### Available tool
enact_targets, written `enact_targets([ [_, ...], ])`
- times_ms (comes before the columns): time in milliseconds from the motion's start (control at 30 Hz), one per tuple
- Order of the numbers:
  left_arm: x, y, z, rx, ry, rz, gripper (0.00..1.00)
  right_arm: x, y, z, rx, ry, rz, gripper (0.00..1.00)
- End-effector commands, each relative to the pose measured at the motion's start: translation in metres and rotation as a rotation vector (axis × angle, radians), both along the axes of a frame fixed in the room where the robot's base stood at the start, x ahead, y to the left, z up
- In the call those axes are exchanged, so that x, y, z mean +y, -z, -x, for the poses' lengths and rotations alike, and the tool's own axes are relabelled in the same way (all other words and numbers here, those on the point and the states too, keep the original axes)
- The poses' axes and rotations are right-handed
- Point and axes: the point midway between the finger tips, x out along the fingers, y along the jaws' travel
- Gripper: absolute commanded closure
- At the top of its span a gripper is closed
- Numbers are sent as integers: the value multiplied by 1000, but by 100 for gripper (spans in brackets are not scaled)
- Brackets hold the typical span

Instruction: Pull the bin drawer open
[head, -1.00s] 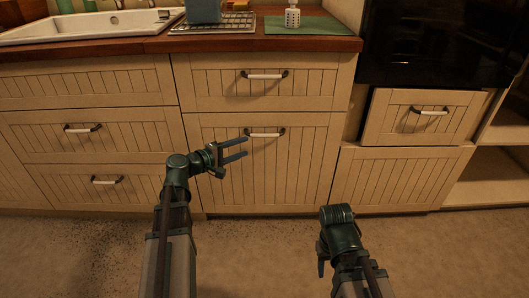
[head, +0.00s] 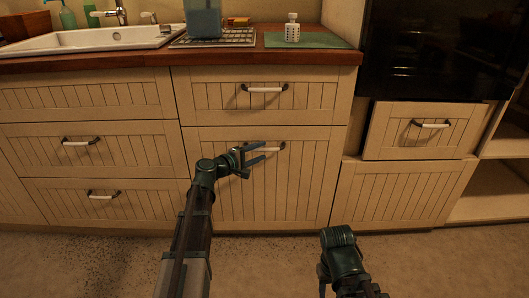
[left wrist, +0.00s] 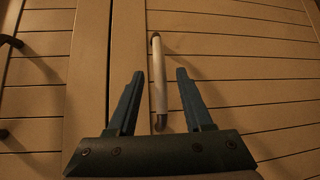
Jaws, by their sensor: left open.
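The bin drawer (head: 300,185) is the tall cream grooved front below the middle top drawer, and it sits flush with its neighbours. Its handle (head: 270,148) is a pale bar with dark ends, partly hidden by my gripper in the head view. My left gripper (head: 256,158) is open in front of the handle. In the left wrist view, the handle (left wrist: 160,85) runs up the picture between the two spread fingers (left wrist: 157,100), with no finger visibly touching it. My right arm shows low on the right in the head view, but its fingertips cannot be made out.
The top drawer (head: 225,95) above is shut. At the right, a smaller drawer (head: 385,135) stands slightly out below the dark oven. A wooden counter (head: 120,62) carries a sink, a drying rack and a green mat. The floor in front is clear.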

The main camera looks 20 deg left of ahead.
Motion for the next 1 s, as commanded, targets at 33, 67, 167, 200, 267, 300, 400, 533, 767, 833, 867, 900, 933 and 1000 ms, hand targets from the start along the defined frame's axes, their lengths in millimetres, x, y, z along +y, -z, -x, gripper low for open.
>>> enact_targets([
  [33,-3,2,-8,0,1,0,49,0,2,0,0,0,0,50],
  [67,-5,2,-11,0,1,0,49,0,2,0,0,0,0,50],
  [167,-10,3,-19,-1,1,-1,49,0,3,0,0,0,0,50],
  [200,-11,4,-20,0,1,0,49,0,4,0,0,0,0,50],
  [267,-12,4,-23,0,0,0,49,0,4,0,0,0,0,50],
  [300,-13,4,-24,0,0,0,49,0,4,0,0,0,0,50],
  [400,-14,4,-24,0,-1,0,49,0,4,0,0,0,0,50],
  [533,-14,4,-24,0,-1,0,49,0,4,0,0,0,0,50],
  [767,-14,4,-24,0,0,0,76,0,4,0,0,0,0,50],
  [833,-14,4,-24,0,0,0,89,0,4,0,0,0,0,50],
  [867,-14,4,-24,0,0,0,94,0,4,0,0,0,0,50],
  [900,-14,4,-24,0,0,0,100,0,4,0,0,0,0,50],
  [933,-14,4,-24,0,0,0,100,0,4,0,0,0,0,50],
  [1000,-14,4,-24,0,0,0,100,0,4,0,0,0,0,50],
])
